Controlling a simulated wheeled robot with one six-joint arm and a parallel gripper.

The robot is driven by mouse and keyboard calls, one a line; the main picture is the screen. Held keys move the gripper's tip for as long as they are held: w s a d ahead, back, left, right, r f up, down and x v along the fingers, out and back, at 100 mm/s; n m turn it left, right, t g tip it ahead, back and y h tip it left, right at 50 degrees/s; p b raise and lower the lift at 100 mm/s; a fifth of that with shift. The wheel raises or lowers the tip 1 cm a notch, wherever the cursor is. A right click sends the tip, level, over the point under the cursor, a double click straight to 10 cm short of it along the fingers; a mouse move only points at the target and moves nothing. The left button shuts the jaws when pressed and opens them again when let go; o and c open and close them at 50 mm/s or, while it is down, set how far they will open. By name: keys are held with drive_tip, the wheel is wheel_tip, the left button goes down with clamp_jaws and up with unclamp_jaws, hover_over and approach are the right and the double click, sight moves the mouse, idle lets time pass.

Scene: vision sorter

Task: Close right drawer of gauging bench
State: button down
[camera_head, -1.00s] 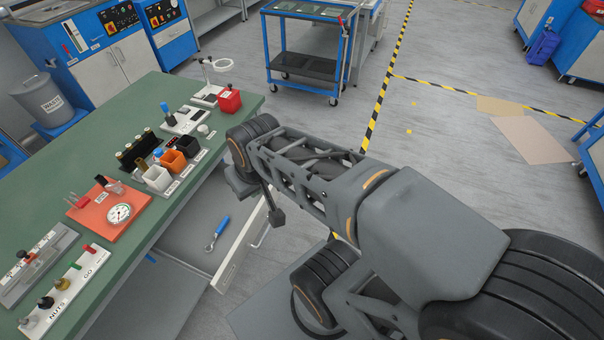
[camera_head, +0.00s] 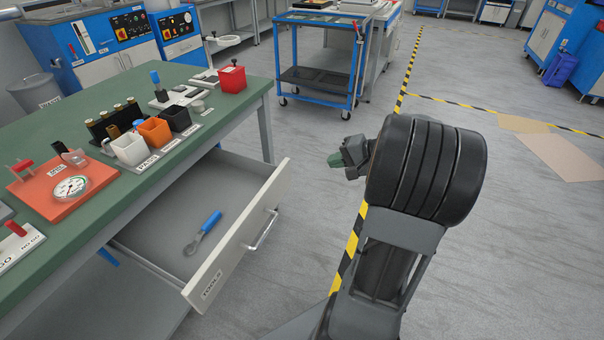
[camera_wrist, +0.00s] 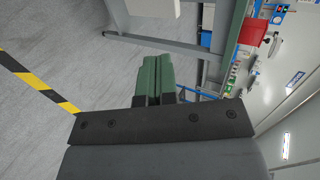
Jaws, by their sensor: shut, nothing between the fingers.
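The gauging bench (camera_head: 60,146) has a green top and stands at the left in the head view. Its drawer (camera_head: 236,237) is pulled well open, with a white front and a metal handle (camera_head: 262,230). A blue-handled tool (camera_head: 203,232) lies inside it. My gripper (camera_head: 336,160) is to the right of the drawer, apart from the handle, partly hidden behind my wrist. In the wrist view my gripper (camera_wrist: 158,64) shows green fingers shut together with nothing between them. Past the fingertips are pale and grey bench parts, turned sideways.
On the bench top are an orange gauge plate (camera_head: 62,188), small bins (camera_head: 155,131) and a red box (camera_head: 232,78). A blue cart (camera_head: 323,20) stands behind. Open floor with a yellow-black stripe (camera_head: 352,245) lies right of the drawer.

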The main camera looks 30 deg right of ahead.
drive_tip(key=b, duration=0.3)
approach(288, 163)
drive_tip(key=w+f, duration=0.1)
drive_tip(key=w+a+f, duration=0.2)
drive_tip(key=f, duration=0.1)
drive_tip(key=shift+w+a, duration=0.7)
drive_tip(key=shift+w, duration=0.2)
